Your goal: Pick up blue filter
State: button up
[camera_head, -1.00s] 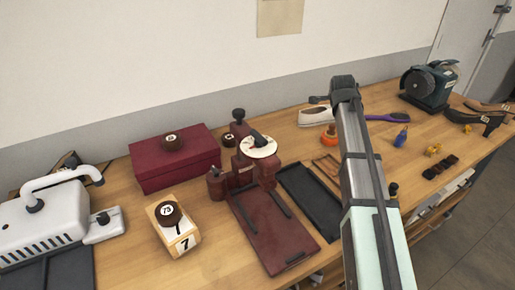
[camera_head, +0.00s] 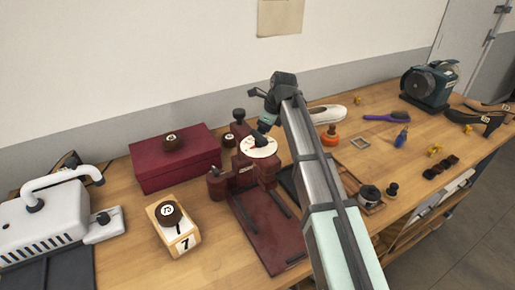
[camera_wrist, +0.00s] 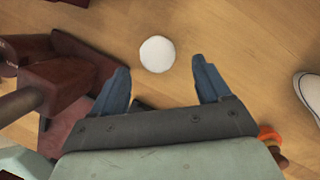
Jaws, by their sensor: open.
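No thing is plainly a blue filter in these frames. A small blue bottle-like item (camera_head: 401,138) stands on the right part of the bench, far from my gripper. A plain white round disc (camera_wrist: 157,54) lies below, between and beyond the fingertips. I cannot tell from the head view what it is.
The maroon press (camera_head: 262,232) stands close to my gripper, with a maroon box (camera_head: 176,160) to its left. A white shoe (camera_head: 326,115), an orange item (camera_head: 329,138) and a small square frame (camera_head: 360,142) lie to the right. A purple brush (camera_head: 385,118) lies further right.

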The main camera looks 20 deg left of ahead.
jog(key=shift+x, duration=3.95)
jog(key=shift+a+r, duration=0.15)
jog(key=shift+a, duration=0.05)
jog(key=c, duration=1.1)
jog(key=shift+c, duration=0.2)
jog(key=shift+r, duration=0.1)
